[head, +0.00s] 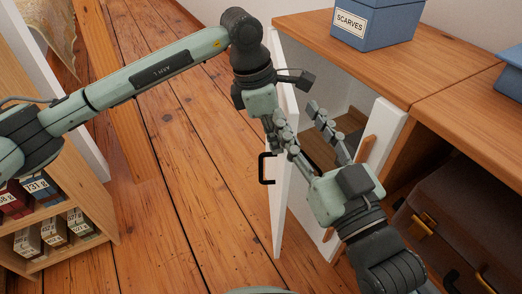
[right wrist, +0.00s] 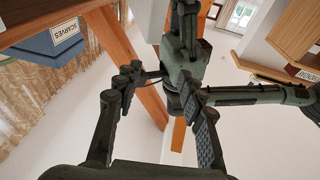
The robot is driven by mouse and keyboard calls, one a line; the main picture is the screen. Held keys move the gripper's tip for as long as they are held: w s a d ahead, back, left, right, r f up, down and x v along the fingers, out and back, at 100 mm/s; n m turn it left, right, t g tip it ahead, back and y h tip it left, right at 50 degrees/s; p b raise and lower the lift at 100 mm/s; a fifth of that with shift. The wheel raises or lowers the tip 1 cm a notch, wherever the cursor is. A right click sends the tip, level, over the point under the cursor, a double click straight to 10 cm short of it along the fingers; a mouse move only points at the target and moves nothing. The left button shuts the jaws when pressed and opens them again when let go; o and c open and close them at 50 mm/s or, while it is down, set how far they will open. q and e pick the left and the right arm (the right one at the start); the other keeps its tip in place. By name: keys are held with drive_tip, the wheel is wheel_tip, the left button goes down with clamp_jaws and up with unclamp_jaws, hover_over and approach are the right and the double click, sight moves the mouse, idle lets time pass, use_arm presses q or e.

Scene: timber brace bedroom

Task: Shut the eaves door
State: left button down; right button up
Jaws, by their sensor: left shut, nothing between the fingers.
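The eaves door (head: 277,215) is a white panel standing open at the cabinet's left side. Its black handle (head: 264,168) is on the left face. My right gripper (head: 297,110) reaches up from the lower right across the opening. Its fingers are apart with no object gripped, and they overlap the left gripper in the picture. The right wrist view shows these spread fingers (right wrist: 158,80) with my left arm just beyond.
A blue box labelled SCARVES (head: 376,22) stands on the wooden cabinet top (head: 435,75). A brown suitcase (head: 465,220) sits in the compartment at right. A bookshelf (head: 88,258) stands at left. The plank floor (head: 170,200) left of the door is clear.

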use_arm(q)
drive_tip(key=w+d+n+b, duration=0.1)
drive_tip(key=d+n, duration=0.1)
drive_tip(key=d, duration=0.6)
drive_tip(key=w+d+n+t+b, duration=0.1)
drive_tip(key=w+d+n+b, duration=0.1)
drive_tip(key=d, duration=0.6)
drive_tip(key=shift+d+n, duration=0.15)
drive_tip(key=shift+n, duration=0.65)
use_arm(e)
drive_tip(key=s+r+t+y, duration=0.2)
drive_tip(key=s+r+t, duration=0.1)
drive_tip(key=r+t, duration=0.2)
wheel_tip(320, 180, up, 3)
drive_tip(key=shift+s+d+f+t, duration=0.2)
drive_tip(key=shift+d+t, duration=0.1)
drive_tip(key=shift+d, duration=0.1)
use_arm(q)
drive_tip(key=shift+w+r, duration=0.15)
